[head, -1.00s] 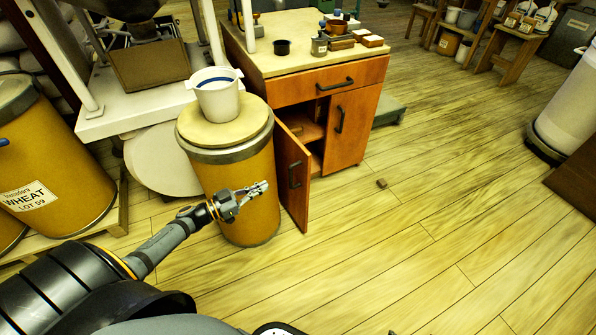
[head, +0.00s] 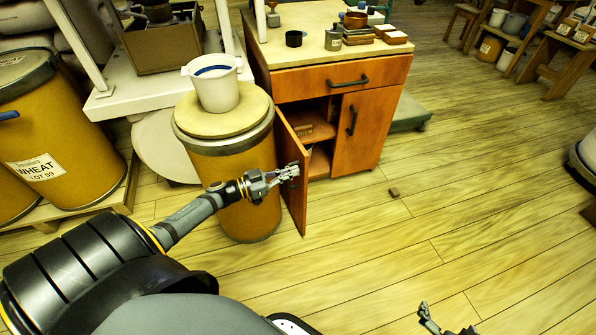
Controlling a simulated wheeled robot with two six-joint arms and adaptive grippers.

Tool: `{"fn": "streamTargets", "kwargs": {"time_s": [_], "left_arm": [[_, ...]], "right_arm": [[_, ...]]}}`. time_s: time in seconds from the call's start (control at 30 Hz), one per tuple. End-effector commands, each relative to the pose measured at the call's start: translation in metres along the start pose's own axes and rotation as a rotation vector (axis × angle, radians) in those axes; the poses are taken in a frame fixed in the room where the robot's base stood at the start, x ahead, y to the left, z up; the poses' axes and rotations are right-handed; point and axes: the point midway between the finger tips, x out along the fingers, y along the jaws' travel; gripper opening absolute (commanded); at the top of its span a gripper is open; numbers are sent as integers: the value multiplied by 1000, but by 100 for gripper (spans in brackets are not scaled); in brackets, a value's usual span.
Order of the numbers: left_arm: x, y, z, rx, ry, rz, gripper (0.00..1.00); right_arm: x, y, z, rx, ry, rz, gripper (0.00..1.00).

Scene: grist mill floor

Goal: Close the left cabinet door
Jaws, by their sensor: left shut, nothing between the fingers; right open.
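The orange wooden cabinet (head: 330,85) stands at upper centre. Its left door (head: 298,215) is swung open toward me, and the shelf inside shows. Its right door (head: 367,130) is shut. My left gripper (head: 291,172) is shut and empty. It overlaps the outer face of the left door at handle height and hides most of that door's handle; I cannot tell whether it touches. My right gripper (head: 446,322) is open at the bottom edge, partly cut off, over the floor and well away from the cabinet.
A drum (head: 235,190) with a white bucket (head: 214,85) on its lid stands close left of the open door. Small containers sit on the cabinet top. A small brown block (head: 394,192) lies on the floor. The floor at right is mostly clear.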

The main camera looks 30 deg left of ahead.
Motion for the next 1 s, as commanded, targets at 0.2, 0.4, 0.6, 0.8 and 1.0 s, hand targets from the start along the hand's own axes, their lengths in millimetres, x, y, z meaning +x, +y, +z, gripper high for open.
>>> {"fn": "streamTargets", "kwargs": {"time_s": [0.2, 0.4, 0.6, 0.8, 1.0], "left_arm": [[2, 0, 0, 0, 0, 2, 0], [2, 0, 0, 0, 0, 2, 0], [2, 0, 0, 0, 0, 2, 0], [4, 0, 0, 0, 1, -5, 0], [14, 1, -1, -1, 2, -44, 0]], "right_arm": [[1, 1, -25, -7, 92, 5, 100], [0, 2, -32, -9, 117, 7, 100], [0, 2, -32, -10, 117, 7, 100], [0, 1, -30, -9, 105, 6, 100], [-2, -1, 12, 3, -50, -2, 100]]}}
